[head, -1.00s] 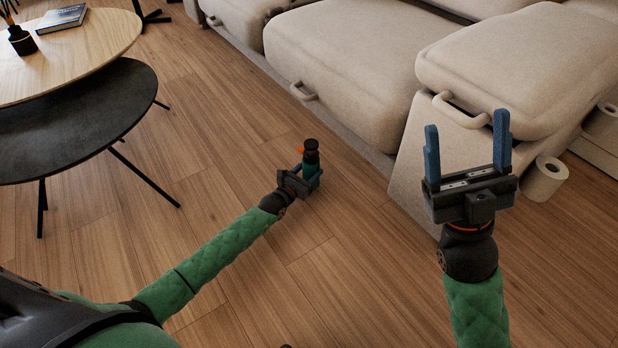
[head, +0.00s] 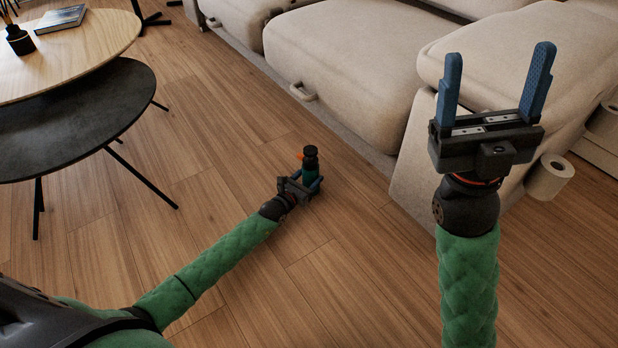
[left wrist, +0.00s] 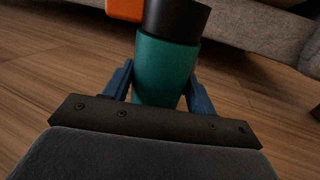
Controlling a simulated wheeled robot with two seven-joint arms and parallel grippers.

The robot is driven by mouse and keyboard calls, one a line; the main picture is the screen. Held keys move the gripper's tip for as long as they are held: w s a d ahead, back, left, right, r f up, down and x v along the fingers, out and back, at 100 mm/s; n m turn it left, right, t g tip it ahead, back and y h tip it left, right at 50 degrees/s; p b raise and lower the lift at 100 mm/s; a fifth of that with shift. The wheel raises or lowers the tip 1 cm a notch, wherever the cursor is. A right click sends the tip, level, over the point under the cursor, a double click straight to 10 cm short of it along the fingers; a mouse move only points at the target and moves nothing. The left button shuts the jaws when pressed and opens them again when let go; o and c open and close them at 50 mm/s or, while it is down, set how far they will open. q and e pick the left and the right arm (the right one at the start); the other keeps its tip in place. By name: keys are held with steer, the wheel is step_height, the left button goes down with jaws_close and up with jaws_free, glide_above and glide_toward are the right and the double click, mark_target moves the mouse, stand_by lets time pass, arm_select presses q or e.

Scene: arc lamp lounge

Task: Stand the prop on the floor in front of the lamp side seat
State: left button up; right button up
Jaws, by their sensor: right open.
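The prop (head: 311,164), a teal cylinder with a black top and an orange part on its side, stands upright on the wood floor in front of the beige sofa. It also shows close up in the left wrist view (left wrist: 166,68), where its top is cut off. My left gripper (head: 300,184) is low at the prop, its blue fingers spread on either side of it. The lamp is not clearly in view, so I cannot tell which sofa seat (head: 345,65) is the lamp side one. My right gripper (head: 495,85) is open and empty, raised before the right seat (head: 490,60).
A round wooden table (head: 100,40) with a book (head: 60,19) and a dark lower table (head: 75,120) stand at the left. Paper rolls (head: 549,176) are beside the sofa at the right.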

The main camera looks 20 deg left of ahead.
arm_select(q)
steer(key=o, duration=0.3)
steer(key=shift+o, duration=0.2)
steer(key=shift+s, duration=0.1)
